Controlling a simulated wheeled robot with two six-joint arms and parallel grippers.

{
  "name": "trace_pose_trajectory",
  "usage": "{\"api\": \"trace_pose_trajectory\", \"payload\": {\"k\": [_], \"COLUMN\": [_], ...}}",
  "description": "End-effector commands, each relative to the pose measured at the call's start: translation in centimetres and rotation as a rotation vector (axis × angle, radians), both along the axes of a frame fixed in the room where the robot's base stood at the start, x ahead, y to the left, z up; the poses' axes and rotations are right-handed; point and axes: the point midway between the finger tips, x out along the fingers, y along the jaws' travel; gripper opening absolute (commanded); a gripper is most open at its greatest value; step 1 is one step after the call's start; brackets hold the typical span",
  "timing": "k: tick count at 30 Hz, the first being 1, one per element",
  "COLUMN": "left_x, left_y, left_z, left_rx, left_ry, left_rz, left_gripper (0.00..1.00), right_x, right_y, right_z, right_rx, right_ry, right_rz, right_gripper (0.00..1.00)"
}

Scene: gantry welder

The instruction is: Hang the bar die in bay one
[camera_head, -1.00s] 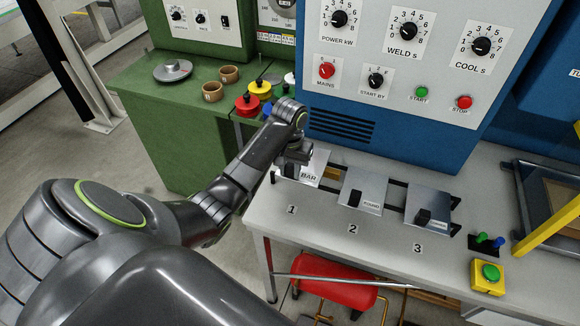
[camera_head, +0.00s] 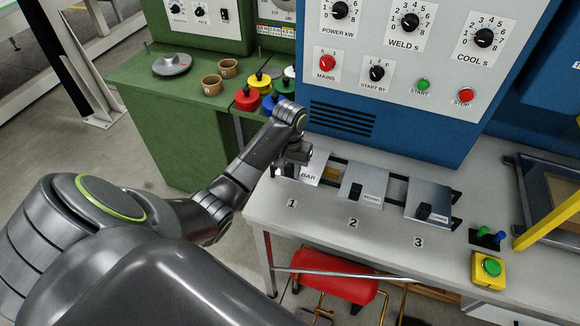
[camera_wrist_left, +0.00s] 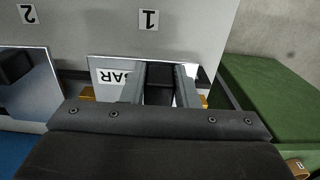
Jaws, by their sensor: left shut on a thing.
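The bar die (camera_head: 316,163), a bright plate labelled BAR, is at the rail's left end behind the number 1 on the bench. My left gripper (camera_head: 288,168) is at its left part. In the left wrist view, my left gripper (camera_wrist_left: 160,88) is shut on the die's dark handle (camera_wrist_left: 160,84), one finger on each side, with the BAR plate (camera_wrist_left: 108,72) beside it. The plate looks nearly flat over the rail (camera_head: 395,188); whether it rests there or hovers just above, I cannot tell. My right gripper is out of view.
The round die (camera_head: 372,182) and another labelled die (camera_head: 428,195) sit in bays 2 and 3. A blue control cabinet (camera_head: 400,125) stands close behind. A green bench (camera_head: 165,120) with coloured-knobbed pieces is at left. A red stool (camera_head: 335,275) is below.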

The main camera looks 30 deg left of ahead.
Motion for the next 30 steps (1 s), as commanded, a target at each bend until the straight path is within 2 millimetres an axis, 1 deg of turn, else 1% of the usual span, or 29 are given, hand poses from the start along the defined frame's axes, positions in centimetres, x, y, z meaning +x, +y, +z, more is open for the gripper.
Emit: {"api": "trace_pose_trajectory", "payload": {"k": [16, 17, 22, 23, 30], "left_x": [0.1, 0.1, 0.1, 0.1, -0.1], "left_y": [0.0, 0.0, 0.0, 0.0, 0.0], "left_z": [-1.4, -1.4, -1.4, -1.4, -1.6], "left_rx": [0.0, 0.0, 0.001, 0.001, 0.0], "left_ry": [-0.004, -0.004, -0.003, -0.003, 0.003], "left_rz": [-0.001, -0.001, -0.001, -0.001, 0.001], "left_gripper": [0.0, 0.28, 0.51, 0.53, 0.53], "right_x": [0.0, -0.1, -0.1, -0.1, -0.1], "right_y": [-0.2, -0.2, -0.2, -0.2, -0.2], "right_z": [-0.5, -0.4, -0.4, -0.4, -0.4], "right_rx": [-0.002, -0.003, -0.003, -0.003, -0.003], "right_ry": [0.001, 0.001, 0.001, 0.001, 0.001], "right_rz": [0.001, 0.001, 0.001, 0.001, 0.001], "right_gripper": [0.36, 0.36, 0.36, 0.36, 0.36]}}
